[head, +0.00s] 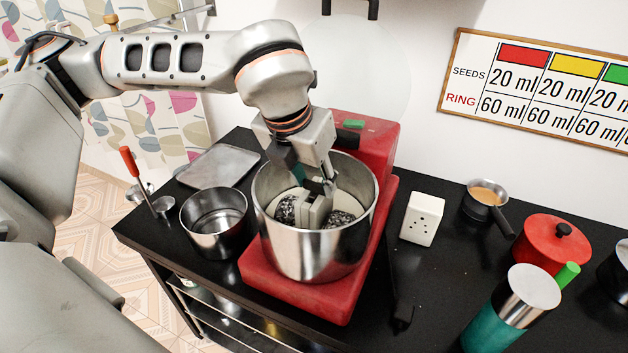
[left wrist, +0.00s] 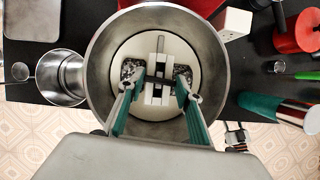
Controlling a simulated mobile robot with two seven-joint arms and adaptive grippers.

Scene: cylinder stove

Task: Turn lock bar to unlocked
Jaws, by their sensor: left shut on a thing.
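A steel bowl (head: 275,235) stands on a red machine base (head: 340,302). Inside it is a pale round disc (left wrist: 128,50) with two dark speckled patches, one on each side of a pale raised block, which I take to be the lock bar (head: 315,213). My left gripper (head: 314,185) reaches down into the bowl and is shut on the lock bar, one finger on each side.
A small steel pot (head: 214,222) and a grey tray (head: 217,166) lie left of the bowl. A white socket box (head: 423,218), a small dark pan (head: 487,197), a red lidded pot (head: 553,243) and a teal flask (head: 503,318) stand to the right. The bowl wall surrounds my gripper.

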